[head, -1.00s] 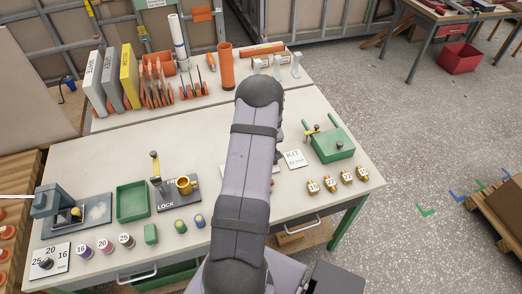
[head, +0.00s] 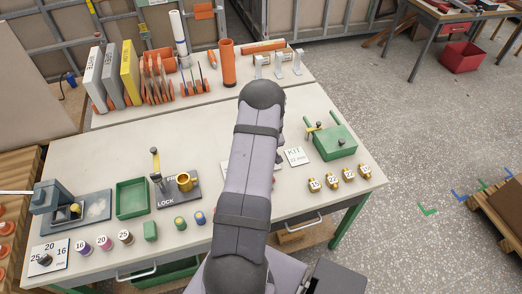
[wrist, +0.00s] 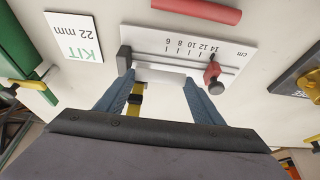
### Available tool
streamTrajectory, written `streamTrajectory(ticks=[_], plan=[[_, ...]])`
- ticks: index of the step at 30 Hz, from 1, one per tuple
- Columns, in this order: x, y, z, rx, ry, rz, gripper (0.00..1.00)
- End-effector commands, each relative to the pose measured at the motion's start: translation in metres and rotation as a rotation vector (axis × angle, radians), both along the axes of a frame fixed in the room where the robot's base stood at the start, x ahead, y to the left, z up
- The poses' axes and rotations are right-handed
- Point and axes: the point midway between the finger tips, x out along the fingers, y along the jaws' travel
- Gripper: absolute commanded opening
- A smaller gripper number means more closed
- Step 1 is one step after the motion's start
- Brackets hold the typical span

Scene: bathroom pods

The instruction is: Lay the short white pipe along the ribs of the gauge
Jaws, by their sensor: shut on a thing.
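In the wrist view, my gripper (wrist: 160,80) has its two blue fingers apart, with the short white pipe (wrist: 160,73) held between their tips. The gauge (wrist: 185,36) is a white board with a centimetre scale, grey ribs, a dark end block (wrist: 124,59) on the left and a red slider (wrist: 214,74) on the right. The pipe is at the near side of the ribs, between block and slider. I cannot tell whether it touches the board. In the head view my arm hides the gripper, the pipe and most of the gauge.
A red pipe (wrist: 197,10) lies beyond the gauge. A KIT 22 mm card (wrist: 72,38) and a green box (head: 334,142) are nearby. A lock fixture (head: 178,188), a green tray (head: 132,199) and several brass fittings (head: 338,178) stand on the bench.

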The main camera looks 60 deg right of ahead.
Motion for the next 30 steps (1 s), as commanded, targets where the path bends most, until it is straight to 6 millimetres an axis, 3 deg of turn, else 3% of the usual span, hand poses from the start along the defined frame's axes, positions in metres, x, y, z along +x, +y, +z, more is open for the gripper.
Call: streamTrajectory(ticks=[12,29,30], plan=[[0.000,0.000,-0.026,-0.001,0.001,0.000,0.41],[0.000,0.000,-0.031,-0.001,0.001,0.001,0.41],[0.000,0.000,-0.031,-0.001,0.001,0.001,0.69]])
